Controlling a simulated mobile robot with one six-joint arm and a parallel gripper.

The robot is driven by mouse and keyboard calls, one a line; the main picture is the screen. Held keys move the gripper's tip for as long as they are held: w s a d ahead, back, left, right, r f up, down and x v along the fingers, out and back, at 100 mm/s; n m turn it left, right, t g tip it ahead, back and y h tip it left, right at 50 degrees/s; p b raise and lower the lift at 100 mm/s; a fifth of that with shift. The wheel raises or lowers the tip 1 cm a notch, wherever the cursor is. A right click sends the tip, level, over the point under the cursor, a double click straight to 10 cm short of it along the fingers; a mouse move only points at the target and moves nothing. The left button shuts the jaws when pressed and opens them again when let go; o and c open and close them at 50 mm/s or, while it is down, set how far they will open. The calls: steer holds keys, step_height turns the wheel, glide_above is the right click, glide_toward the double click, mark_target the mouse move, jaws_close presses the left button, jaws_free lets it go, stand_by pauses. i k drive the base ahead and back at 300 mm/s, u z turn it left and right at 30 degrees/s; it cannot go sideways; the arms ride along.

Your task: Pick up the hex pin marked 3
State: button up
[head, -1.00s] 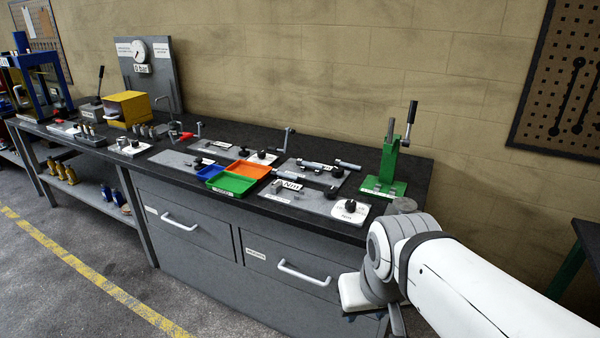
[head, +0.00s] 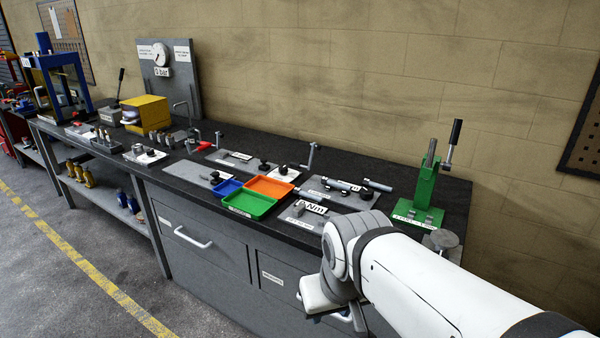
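I cannot make out a hex pin marked 3; any marking that small is unreadable from here. A dark block with several small upright metal pieces (head: 104,137) stands at the left part of the bench, and more short metal cylinders (head: 160,138) stand to its right. I cannot tell whether any of these is a hex pin. My gripper (head: 328,312) is at the lower middle right, in front of the bench's drawers and below its top. Its fingers are mostly hidden, so its opening does not show. It is far from the small metal pieces.
The dark bench top (head: 290,152) carries blue, orange and green trays (head: 262,205), grey plates with torque tools (head: 340,195), a green press (head: 426,185) at the right and a yellow box (head: 145,110). A gauge board (head: 170,85) stands behind. The floor (head: 60,290) at left is clear.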

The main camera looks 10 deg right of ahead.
mark_target(325, 181)
steer(key=z, duration=0.05)
steer(key=i, duration=1.25)
steer(key=z, duration=0.75)
